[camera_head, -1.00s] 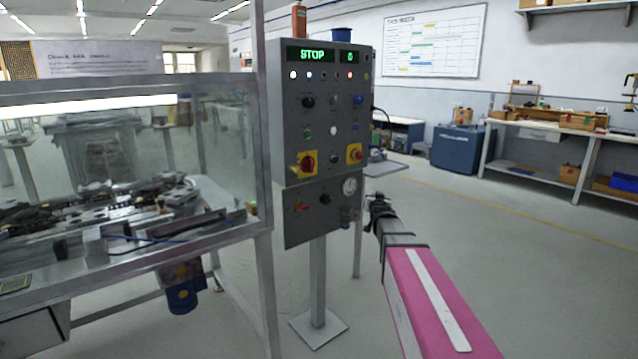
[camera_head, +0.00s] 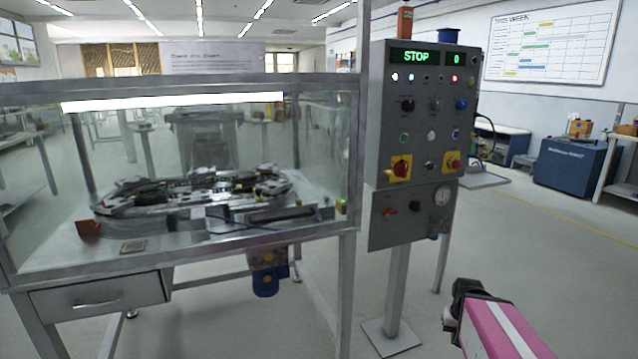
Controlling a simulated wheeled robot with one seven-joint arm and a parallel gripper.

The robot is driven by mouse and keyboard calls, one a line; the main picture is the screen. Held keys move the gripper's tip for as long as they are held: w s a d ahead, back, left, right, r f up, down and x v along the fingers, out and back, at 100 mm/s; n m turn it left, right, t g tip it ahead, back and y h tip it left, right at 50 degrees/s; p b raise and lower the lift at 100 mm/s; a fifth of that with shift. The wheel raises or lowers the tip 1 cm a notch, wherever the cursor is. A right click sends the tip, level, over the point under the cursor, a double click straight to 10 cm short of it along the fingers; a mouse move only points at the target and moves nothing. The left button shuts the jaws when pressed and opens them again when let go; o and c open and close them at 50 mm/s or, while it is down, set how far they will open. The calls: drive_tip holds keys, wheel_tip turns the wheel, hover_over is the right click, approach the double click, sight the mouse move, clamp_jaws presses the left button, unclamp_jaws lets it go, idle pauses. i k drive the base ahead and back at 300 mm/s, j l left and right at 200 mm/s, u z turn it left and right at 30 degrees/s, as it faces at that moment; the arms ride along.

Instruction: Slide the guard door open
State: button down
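The guard enclosure (camera_head: 190,82) is a grey metal frame with clear panes around a track machine (camera_head: 190,190), at the left and middle of the head view. The clear front pane (camera_head: 325,135) seems to be the guard door and appears to cover the front; its handle and edges cannot be made out. My arm, pink with a white stripe, enters at the lower right. Its dark end, my gripper (camera_head: 462,305), is in front of the control post, well to the right of the enclosure and apart from it. Its fingers cannot be made out.
A grey control panel (camera_head: 418,125) reading STOP and 0 stands on a post (camera_head: 395,290) just right of the enclosure. A drawer (camera_head: 95,300) and a blue motor (camera_head: 265,280) are under the table. The floor (camera_head: 560,260) at right is clear.

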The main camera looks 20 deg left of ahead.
sight(15, 278)
drive_tip(key=u, duration=2.1)
